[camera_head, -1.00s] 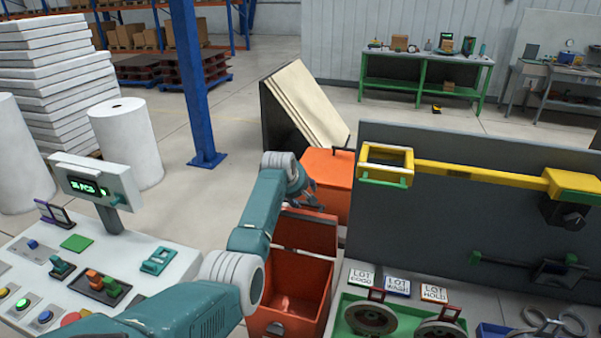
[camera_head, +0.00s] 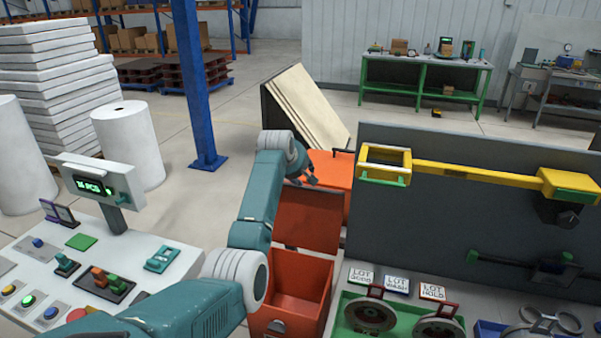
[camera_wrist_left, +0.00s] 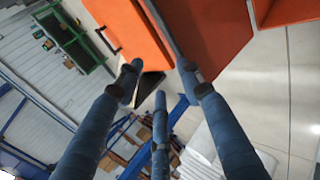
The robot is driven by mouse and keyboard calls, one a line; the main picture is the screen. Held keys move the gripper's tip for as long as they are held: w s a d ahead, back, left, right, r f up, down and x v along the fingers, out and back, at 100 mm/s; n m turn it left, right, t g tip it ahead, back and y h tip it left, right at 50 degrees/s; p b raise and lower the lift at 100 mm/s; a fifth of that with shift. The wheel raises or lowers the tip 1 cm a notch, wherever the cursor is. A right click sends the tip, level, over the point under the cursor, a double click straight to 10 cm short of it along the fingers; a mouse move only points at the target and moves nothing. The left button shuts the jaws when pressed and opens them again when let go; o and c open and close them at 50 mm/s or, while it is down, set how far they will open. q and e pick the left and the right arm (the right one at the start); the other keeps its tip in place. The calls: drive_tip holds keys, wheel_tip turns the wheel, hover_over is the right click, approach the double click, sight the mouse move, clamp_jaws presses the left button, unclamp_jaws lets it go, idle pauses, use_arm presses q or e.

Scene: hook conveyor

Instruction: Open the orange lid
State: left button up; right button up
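An open orange bin (camera_head: 297,290) stands at the front centre of the head view. Its orange lid (camera_head: 308,222) stands raised at the back edge, nearly upright. My left gripper (camera_head: 303,174) is above the lid's top edge in the head view. In the left wrist view its three blue fingers (camera_wrist_left: 160,85) are spread, with nothing held between them. There the darker orange panel (camera_wrist_left: 208,35) passes close by the fingertips; whether they touch it cannot be told. My right gripper is not in view.
A second orange box (camera_head: 335,170) with a black handle stands behind. A control console (camera_head: 150,235) is at left. A blue post (camera_head: 197,100) stands farther back.

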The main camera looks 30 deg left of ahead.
use_arm(q)
drive_tip(key=v, duration=1.2)
idle(0.4)
